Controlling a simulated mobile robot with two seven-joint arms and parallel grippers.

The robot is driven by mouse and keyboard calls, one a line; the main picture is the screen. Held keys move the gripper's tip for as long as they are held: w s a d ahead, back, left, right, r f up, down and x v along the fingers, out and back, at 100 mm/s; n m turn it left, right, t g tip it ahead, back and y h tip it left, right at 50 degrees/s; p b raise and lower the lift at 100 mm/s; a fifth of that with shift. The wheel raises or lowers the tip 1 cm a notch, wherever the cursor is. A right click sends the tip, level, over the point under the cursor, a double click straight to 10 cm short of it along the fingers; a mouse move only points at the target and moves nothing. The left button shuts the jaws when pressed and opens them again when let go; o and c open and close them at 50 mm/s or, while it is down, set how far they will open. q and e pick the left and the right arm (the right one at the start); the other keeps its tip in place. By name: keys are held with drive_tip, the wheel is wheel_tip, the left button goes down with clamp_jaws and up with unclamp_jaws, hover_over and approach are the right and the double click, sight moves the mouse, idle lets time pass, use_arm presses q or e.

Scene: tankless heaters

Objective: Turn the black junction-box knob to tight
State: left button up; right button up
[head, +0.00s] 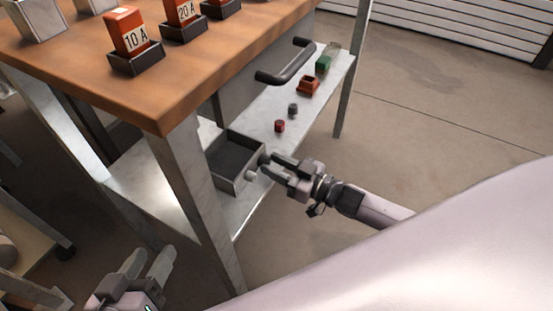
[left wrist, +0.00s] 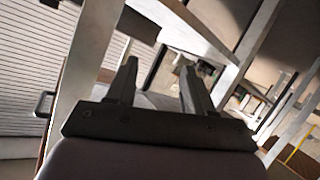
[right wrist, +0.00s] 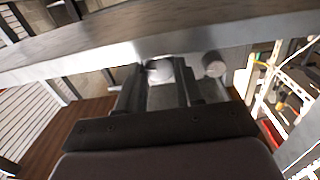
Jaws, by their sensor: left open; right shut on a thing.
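The junction box (head: 222,168) is an open grey metal box with a dark inside, on the lower shelf under the workbench. The black knob (head: 263,158) is on the box's side facing my right arm; its marking cannot be read. My right gripper (head: 268,165) is shut on the black knob, fingers on either side. In the right wrist view the held knob (right wrist: 160,70) shows pale between the fingertips. A pale round knob (head: 250,176) sits beside it on the same side, outside the fingers. My left gripper (head: 152,262) is open and empty, low at the left, away from the box.
The wooden worktop (head: 165,95) overhangs the shelf, with red 10 A (head: 128,32) and 20 A blocks in black holders. A dark handle (head: 287,62) juts from the bench. The shelf (head: 262,150) carries small red, grey, orange and green parts. Floor at right is clear.

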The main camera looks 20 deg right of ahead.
drive_tip(key=shift+r+m+p, duration=0.2)
drive_tip(key=shift+m+p, duration=0.45)
drive_tip(key=shift+m, duration=0.45)
use_arm(q)
drive_tip(key=shift+s+a+r+y, duration=0.1)
drive_tip(key=shift+s+a+y, duration=0.1)
drive_tip(key=shift+a+y, duration=0.25)
drive_tip(key=shift+s+a+r+y, duration=0.1)
drive_tip(key=shift+s+a+y, duration=0.15)
drive_tip(key=shift+a, duration=0.25)
use_arm(e)
drive_tip(key=shift+f+m, duration=0.2)
drive_tip(key=shift+m, duration=0.3)
drive_tip(key=o, duration=1)
drive_tip(key=shift+o, duration=0.2)
drive_tip(key=shift+d, duration=0.1)
drive_tip(key=shift+s+d, duration=0.15)
drive_tip(key=shift+s, duration=0.1)
use_arm(q)
drive_tip(key=shift+s+a+m+y+p, duration=0.2)
drive_tip(key=shift+a+y+p, duration=0.05)
drive_tip(key=shift+a+p, duration=0.25)
drive_tip(key=shift+s+a+m+y+p, duration=0.15)
drive_tip(key=shift+a+m+y+p, duration=0.1)
drive_tip(key=shift+a+p, duration=0.25)
use_arm(e)
drive_tip(key=v, duration=0.6)
drive_tip(key=shift+s, duration=0.2)
